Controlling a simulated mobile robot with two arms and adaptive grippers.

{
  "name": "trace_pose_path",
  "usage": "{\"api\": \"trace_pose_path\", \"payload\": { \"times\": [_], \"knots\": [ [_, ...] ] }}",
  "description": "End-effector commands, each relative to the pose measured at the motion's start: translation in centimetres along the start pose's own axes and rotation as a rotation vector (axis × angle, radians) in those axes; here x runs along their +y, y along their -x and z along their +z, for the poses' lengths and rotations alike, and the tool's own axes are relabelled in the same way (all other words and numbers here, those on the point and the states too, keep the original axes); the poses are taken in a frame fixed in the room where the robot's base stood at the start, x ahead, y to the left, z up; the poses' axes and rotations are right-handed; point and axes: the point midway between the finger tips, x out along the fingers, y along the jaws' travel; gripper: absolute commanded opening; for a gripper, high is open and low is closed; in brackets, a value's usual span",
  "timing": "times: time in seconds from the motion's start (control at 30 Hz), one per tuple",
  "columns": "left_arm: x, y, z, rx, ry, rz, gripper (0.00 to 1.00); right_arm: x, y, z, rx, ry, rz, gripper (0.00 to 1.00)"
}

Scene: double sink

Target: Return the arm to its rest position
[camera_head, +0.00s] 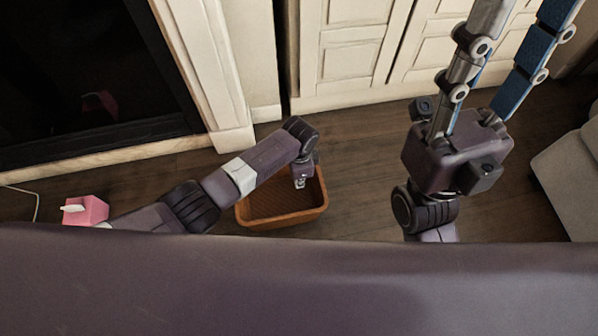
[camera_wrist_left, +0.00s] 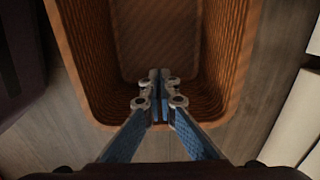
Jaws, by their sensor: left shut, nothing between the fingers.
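My left arm reaches in from the left in the head view, and its gripper (camera_head: 300,183) points down over the orange-brown woven basket (camera_head: 255,222). In the left wrist view the two blue-and-grey fingers meet at their tips (camera_wrist_left: 160,76), shut and empty, in front of the basket (camera_wrist_left: 85,70). The basket stands on the floor and looks empty. My right gripper (camera_head: 520,30) is at the upper right of the head view, its fingers spread apart and pointing up; their tips are cut off by the frame.
A pink tissue box (camera_head: 85,210) sits at the left beside my left arm. Cream cabinets (camera_head: 350,45) and a dark fireplace-like opening (camera_head: 80,70) line the back. A light grey piece of furniture (camera_head: 570,185) is at the right. Wooden floor (camera_head: 360,180) is clear between the basket and my right arm.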

Motion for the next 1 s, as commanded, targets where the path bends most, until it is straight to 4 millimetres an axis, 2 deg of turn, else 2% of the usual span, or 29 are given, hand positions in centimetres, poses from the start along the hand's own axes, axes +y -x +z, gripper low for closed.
{"api": "trace_pose_path", "payload": {
  "times": [0.03, 0.2, 0.53, 0.63, 0.7, 0.77, 0.87, 0.97, 1.0],
  "knots": [
    [0.0, 1.0, 0.0, 0.0, 0.0, 0.0, 0.0, 0.0, -0.4, -0.1, -0.01, -0.001, 0.004, 0.4],
    [0.0, 2.3, 0.1, -0.001, 0.0, 0.001, 0.0, 0.0, -0.8, -0.3, -0.016, -0.002, 0.007, 0.4],
    [0.0, 2.5, -0.2, 0.007, 0.001, -0.003, 0.0, 0.0, -0.7, -0.3, -0.019, -0.003, 0.008, 0.4],
    [-0.1, 2.8, -1.8, 0.071, 0.013, -0.032, 0.0, 0.0, -0.7, -0.3, -0.019, -0.003, 0.008, 0.4],
    [-0.5, 3.4, -4.2, 0.169, 0.035, -0.078, 0.0, 0.0, -0.7, -0.3, -0.019, -0.003, 0.008, 0.4],
    [-1.0, 4.7, -6.8, 0.288, 0.065, -0.132, 0.0, 0.0, -0.7, -0.3, -0.019, -0.003, 0.008, 0.4],
    [-2.5, 8.6, -11.2, 0.524, 0.136, -0.242, 0.0, 0.0, -0.7, -0.3, -0.018, -0.003, 0.008, 0.4],
    [-4.1, 14.2, -14.1, 0.764, 0.218, -0.354, 0.0, 0.0, -0.7, -0.3, -0.018, -0.002, 0.008, 0.4],
    [-4.8, 16.8, -14.8, 0.86, 0.25, -0.4, 0.0, 0.0, -0.7, -0.3, -0.018, -0.002, 0.008, 0.4]
  ]
}}
